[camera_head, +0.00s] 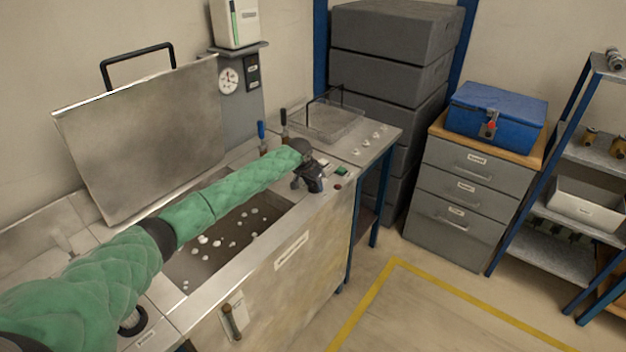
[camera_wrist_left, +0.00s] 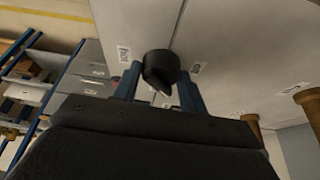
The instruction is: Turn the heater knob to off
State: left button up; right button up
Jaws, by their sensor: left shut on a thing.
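The heater knob (camera_wrist_left: 160,67) is black and round with a pale pointer mark, seen in the left wrist view on a light metal panel. My left gripper (camera_wrist_left: 160,88) has its two blue fingers on either side of the knob and is shut on it. Small labels sit on the panel to both sides of the knob. In the head view my left gripper (camera_head: 314,181) is at the right end of the bench top, and it hides the knob there. My right gripper is not in view.
The bench has an open tank (camera_head: 225,240) with white floating pieces and a raised lid (camera_head: 140,135). A green button (camera_head: 341,171) and a red one are beside my gripper. A clear tray (camera_head: 330,120) and upright handles stand behind. Drawers (camera_head: 455,190) and a blue box (camera_head: 495,115) are farther right.

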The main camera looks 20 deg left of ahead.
pick_arm(q)
jog(key=n+y+p, duration=0.1)
jog(key=n, duration=0.2)
jog(key=n+y+p, duration=0.1)
jog(key=n+p, duration=0.1)
jog(key=n, duration=0.1)
jog(key=shift+d+r+y, duration=0.15)
jog(key=shift+d+y, duration=0.05)
jog(key=shift+y, duration=0.1)
jog(key=shift+n+y+p, duration=0.5)
jog(key=shift+n+p, duration=0.2)
jog(key=shift+n, duration=0.9)
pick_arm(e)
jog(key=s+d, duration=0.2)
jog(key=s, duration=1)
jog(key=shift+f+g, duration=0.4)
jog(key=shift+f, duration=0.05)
pick_arm(q)
jog(key=o, duration=1)
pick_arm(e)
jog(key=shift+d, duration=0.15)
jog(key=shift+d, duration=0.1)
